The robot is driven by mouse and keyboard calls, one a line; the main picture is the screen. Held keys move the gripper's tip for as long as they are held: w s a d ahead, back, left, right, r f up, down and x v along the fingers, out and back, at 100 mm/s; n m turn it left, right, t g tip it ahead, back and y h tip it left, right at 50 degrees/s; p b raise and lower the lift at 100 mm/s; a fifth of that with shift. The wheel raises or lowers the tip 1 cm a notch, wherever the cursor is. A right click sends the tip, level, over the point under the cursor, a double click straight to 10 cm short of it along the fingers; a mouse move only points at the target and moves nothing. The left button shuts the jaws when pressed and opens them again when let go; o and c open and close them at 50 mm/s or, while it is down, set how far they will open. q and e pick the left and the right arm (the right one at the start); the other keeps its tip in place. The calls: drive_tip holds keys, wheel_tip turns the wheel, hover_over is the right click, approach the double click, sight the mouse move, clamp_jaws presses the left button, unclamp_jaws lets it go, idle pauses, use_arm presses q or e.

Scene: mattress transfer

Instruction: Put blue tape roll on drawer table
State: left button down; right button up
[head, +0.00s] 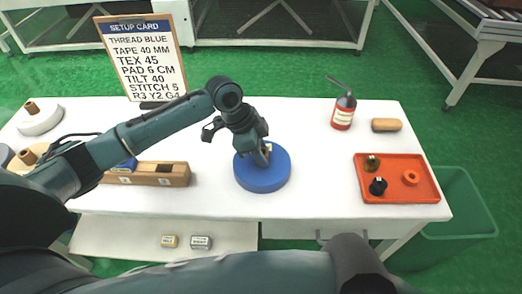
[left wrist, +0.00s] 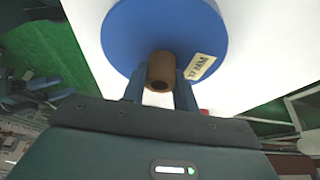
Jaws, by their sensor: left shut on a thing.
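The blue tape roll (head: 262,176) lies flat on the white table (head: 310,190), near the middle of its front part. My left gripper (head: 264,156) reaches down over it from the left and is shut on its brown core. A drawer handle shows under the table's front edge. My right gripper is not in view; part of my arm crosses the bottom of the head view.
A wooden block holder (head: 150,174) stands left of the roll, and a setup card (head: 143,58) stands behind. A green bin (head: 462,205) is beyond. A lower shelf (head: 120,238) holds two small boxes.

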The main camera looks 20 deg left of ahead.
use_arm(q)
drive_tip(key=c, duration=1.1)
unclamp_jaws()
drive_tip(key=v, duration=1.2)
drive_tip(key=shift+p, duration=0.35)
drive_tip(key=shift+s, duration=0.15)
